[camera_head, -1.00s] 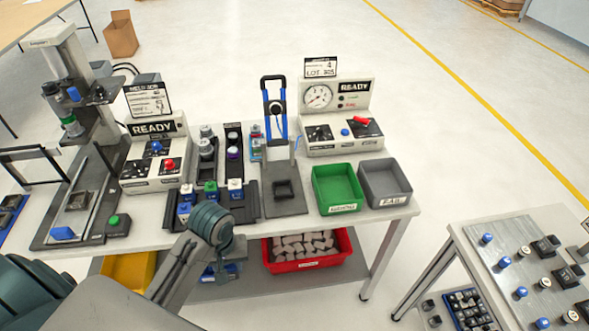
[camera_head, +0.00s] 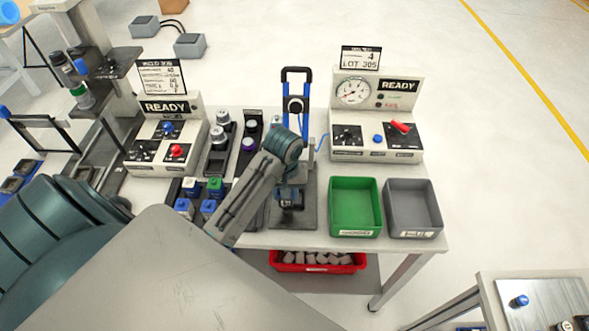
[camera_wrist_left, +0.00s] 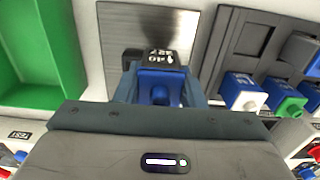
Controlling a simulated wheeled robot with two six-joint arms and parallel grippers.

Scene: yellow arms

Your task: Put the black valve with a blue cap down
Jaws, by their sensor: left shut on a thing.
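My left gripper (camera_head: 288,195) is over the base plate (camera_head: 305,210) of the small press with blue rails (camera_head: 297,100). In the left wrist view the gripper (camera_wrist_left: 160,88) is shut on the black valve (camera_wrist_left: 160,57) with a blue cap (camera_wrist_left: 158,88). The valve's pale lettering appears upside down there, and the bare metal plate (camera_wrist_left: 150,25) shows beyond it. The press's dark seat is mostly hidden by my gripper and the valve. I cannot tell whether the valve touches it. My right gripper is not in view.
A green bin (camera_head: 355,232) and a grey bin (camera_head: 438,228) stand right of the press. A tray with several blue- and green-capped valves (camera_head: 214,188) is to the left. Behind are the gauge box (camera_head: 375,155) and another control box (camera_head: 170,160).

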